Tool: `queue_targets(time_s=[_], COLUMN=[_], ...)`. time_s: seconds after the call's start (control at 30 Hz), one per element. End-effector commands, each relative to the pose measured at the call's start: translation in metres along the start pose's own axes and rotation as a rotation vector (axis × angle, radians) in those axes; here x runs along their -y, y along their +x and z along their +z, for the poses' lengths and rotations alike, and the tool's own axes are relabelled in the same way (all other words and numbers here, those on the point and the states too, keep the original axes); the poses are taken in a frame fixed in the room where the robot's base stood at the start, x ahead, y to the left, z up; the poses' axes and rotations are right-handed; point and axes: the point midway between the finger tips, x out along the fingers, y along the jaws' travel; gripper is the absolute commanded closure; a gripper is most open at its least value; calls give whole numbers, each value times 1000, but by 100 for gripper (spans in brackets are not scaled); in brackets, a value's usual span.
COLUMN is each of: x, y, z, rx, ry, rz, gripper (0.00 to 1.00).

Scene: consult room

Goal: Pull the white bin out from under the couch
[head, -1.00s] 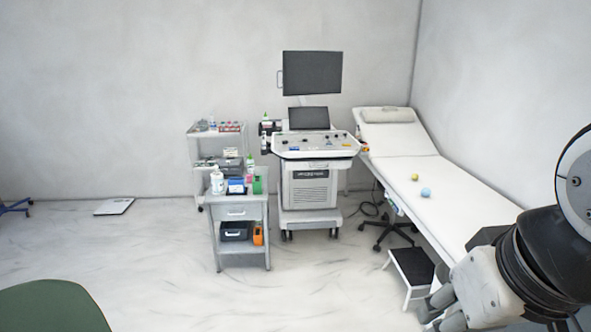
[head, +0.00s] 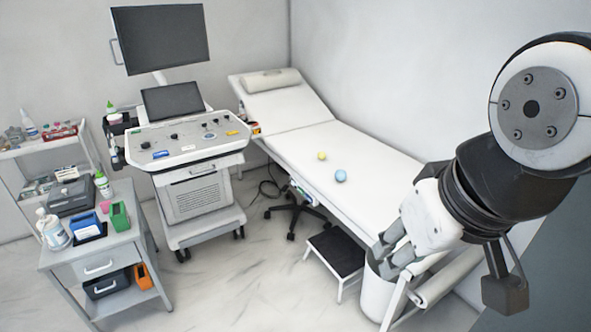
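The couch (head: 325,190) is a long white examination bed running from the back wall towards the front right. A white cylindrical bin (head: 378,298) with a dark opening stands low by its near end, beside the step stool. My gripper (head: 382,256) appears in front of or above the bin's top in the head view and hides part of its rim. I cannot tell whether it touches the bin. The fingers point down and left; the gap between them is not clear.
A black-topped step stool (head: 337,253) stands left of the bin. A wheeled black base (head: 295,212) sits under the couch. The ultrasound machine (head: 200,195) and a grey trolley (head: 98,262) stand to the left. Two small balls (head: 341,176) lie on the couch.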

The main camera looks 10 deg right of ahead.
Motion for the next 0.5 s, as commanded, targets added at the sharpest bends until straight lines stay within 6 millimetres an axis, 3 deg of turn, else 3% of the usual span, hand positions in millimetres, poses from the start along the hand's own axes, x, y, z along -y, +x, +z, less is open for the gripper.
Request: queue_targets(time_s=[0.37, 0.5], x=[0, -3], y=[0, 11], z=[0, -7], rx=[0, 13], ry=[0, -13], rz=[0, 7], gripper=[70, 70])
